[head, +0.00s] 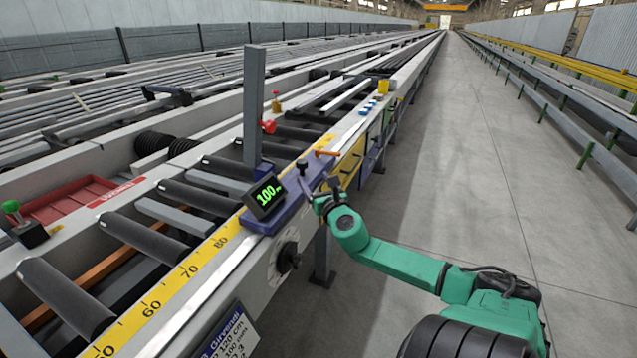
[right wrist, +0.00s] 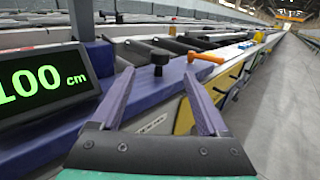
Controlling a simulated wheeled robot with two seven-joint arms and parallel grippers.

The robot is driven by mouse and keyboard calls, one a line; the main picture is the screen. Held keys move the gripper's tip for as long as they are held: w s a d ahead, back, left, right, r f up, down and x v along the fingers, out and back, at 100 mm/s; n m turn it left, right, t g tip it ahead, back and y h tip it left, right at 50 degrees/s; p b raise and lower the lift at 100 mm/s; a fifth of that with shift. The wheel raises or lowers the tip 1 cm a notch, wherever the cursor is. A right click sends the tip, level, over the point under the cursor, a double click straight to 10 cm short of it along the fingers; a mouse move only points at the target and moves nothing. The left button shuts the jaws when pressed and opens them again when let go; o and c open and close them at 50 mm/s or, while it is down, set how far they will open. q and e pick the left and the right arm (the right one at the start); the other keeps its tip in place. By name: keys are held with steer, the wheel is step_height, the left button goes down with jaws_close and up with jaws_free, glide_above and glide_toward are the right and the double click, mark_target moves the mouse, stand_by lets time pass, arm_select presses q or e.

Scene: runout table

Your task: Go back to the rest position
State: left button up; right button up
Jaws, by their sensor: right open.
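My right gripper (head: 318,188) is on the green arm that comes in from the lower right of the head view. It is beside the front edge of the runout table, near the blue stop carriage (head: 285,215). In the right wrist view its two purple fingers (right wrist: 160,105) stand apart with nothing between them. A black knob (right wrist: 160,62) and an orange lever (right wrist: 203,55) on the table lie beyond the fingertips. My left gripper shows in neither view.
The digital display (head: 266,196) reads 100 cm; it also shows in the right wrist view (right wrist: 45,82). A yellow scale (head: 170,285) runs along the table edge. A black handwheel (head: 288,257) sticks out below. A red tray (head: 70,200) is at the left. The concrete aisle (head: 500,180) is clear.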

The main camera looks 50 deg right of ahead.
steer(key=shift+v, duration=1.2)
steer(key=shift+d+f, duration=0.1)
